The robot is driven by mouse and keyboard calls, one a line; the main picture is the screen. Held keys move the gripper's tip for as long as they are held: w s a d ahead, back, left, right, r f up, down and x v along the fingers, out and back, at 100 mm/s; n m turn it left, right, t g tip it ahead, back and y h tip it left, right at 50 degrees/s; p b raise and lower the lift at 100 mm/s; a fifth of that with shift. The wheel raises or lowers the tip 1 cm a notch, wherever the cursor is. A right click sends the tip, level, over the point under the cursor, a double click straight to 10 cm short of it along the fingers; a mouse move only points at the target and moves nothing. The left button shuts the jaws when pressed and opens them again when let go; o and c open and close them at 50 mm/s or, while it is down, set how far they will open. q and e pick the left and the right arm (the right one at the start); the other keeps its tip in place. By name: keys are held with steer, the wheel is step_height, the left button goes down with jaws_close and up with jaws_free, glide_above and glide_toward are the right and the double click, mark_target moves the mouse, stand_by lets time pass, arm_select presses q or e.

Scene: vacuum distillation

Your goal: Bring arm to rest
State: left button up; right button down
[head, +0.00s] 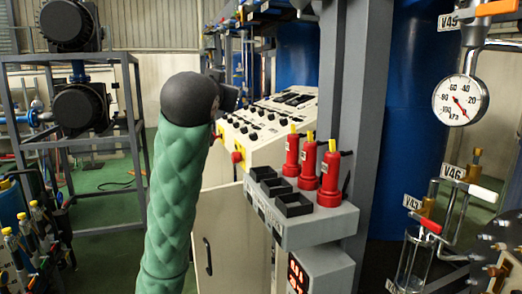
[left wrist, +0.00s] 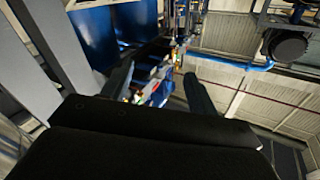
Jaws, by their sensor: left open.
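My left arm, in a green quilted sleeve with a dark rounded wrist end, rises upright through the middle of the head view. My left gripper (head: 229,96) is mostly hidden behind that wrist end, and only a dark part shows in front of the control panel. In the left wrist view the left gripper (left wrist: 158,78) has its two dark fingers apart. Nothing shows held between them. It points towards blurred equipment and the upper wall. My right gripper is in neither view.
Behind the arm stands a cream control panel (head: 268,122) with black knobs. To its right, a grey holder (head: 300,226) carries red yellow-tipped bottles and empty black square slots. A pressure gauge (head: 461,100) and valves are at far right. A grey pump frame (head: 135,130) stands left.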

arm_select(q)
steer(key=s+a+f+g+p, duration=0.1)
steer(key=s+f+g, duration=0.25)
steer(key=f, duration=1.25)
steer(key=s+a+f+n+g+p, duration=0.15)
steer(key=s+f, duration=0.35)
steer(key=f, duration=1)
steer(key=s+a+f+m+g+p, duration=0.1)
steer(key=s+a+f+g, duration=0.2)
steer(key=f, duration=1.3)
steer(key=s+f+g+p, duration=0.1)
steer(key=s+f+g, duration=0.3)
steer(key=s+f, duration=0.8)
steer(key=s+f+n+g+p, duration=0.1)
steer(key=s+f+g, duration=0.3)
steer(key=s+f, duration=0.9)
steer(key=s, duration=0.5)
steer(key=shift+d+p, duration=0.25)
steer(key=shift+p, duration=0.15)
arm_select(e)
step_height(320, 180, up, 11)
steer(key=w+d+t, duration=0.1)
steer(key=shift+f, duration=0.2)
